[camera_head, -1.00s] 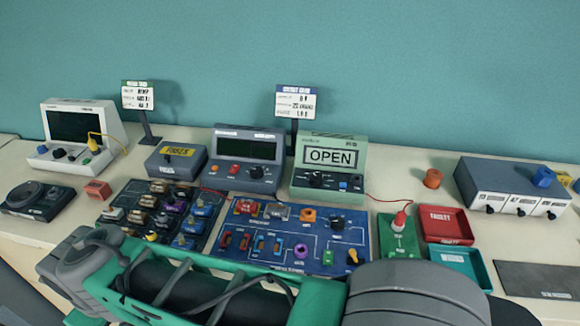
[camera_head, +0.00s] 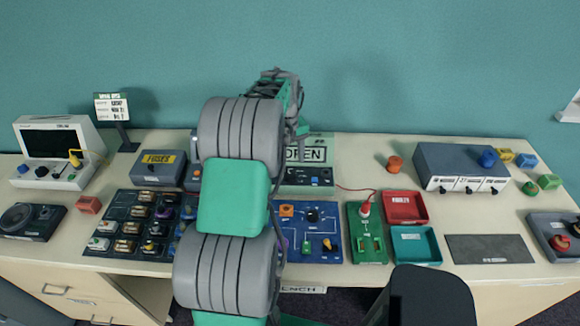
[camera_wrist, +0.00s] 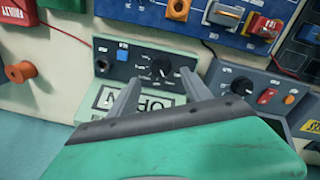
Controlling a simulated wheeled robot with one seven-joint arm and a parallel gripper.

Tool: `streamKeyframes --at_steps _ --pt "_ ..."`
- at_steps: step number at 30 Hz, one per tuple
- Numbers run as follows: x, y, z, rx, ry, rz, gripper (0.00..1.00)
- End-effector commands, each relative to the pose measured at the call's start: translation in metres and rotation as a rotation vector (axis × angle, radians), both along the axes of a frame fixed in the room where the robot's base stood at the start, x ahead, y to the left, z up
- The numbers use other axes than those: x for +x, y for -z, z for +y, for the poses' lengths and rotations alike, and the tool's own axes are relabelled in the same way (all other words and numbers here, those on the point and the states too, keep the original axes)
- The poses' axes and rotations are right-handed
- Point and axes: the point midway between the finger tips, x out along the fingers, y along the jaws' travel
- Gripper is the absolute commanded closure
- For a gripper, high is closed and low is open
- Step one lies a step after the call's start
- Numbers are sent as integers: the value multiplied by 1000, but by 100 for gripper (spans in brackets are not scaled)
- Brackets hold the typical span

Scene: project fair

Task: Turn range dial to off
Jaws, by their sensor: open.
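The pale green meter (camera_head: 318,147) stands at the back of the bench, partly hidden by my arm in the head view; its display reads OPEN. In the wrist view the meter (camera_wrist: 85,108) appears turned over, with its black range dial (camera_wrist: 162,68) on a dark panel with white marks around it. The dial's exact setting is too small to read. My gripper (camera_wrist: 160,80) is open and empty, with its two fingers over the meter's display, one to each side of the dial in the picture. I cannot tell whether they touch it.
A grey meter with a dial (camera_wrist: 242,86) and a red switch stands beside the green one. A blue circuit board (camera_head: 325,245) lies in front. A green board (camera_head: 367,245) with a red lead, a red tray (camera_head: 405,221) and a teal tray (camera_head: 416,263) lie right.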

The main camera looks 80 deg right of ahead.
Motion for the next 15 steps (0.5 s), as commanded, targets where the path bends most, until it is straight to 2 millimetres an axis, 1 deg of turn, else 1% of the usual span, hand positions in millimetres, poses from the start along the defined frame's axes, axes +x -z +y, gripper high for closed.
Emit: streamKeyframes --at_steps 6,9,12,15 --pt "-2 40 0 5 0 0 43" --pt "-2 53 -1 2 0 0 43" --pt "-2 59 -2 -1 1 -1 43" --pt "-2 61 -2 -1 1 -1 43"
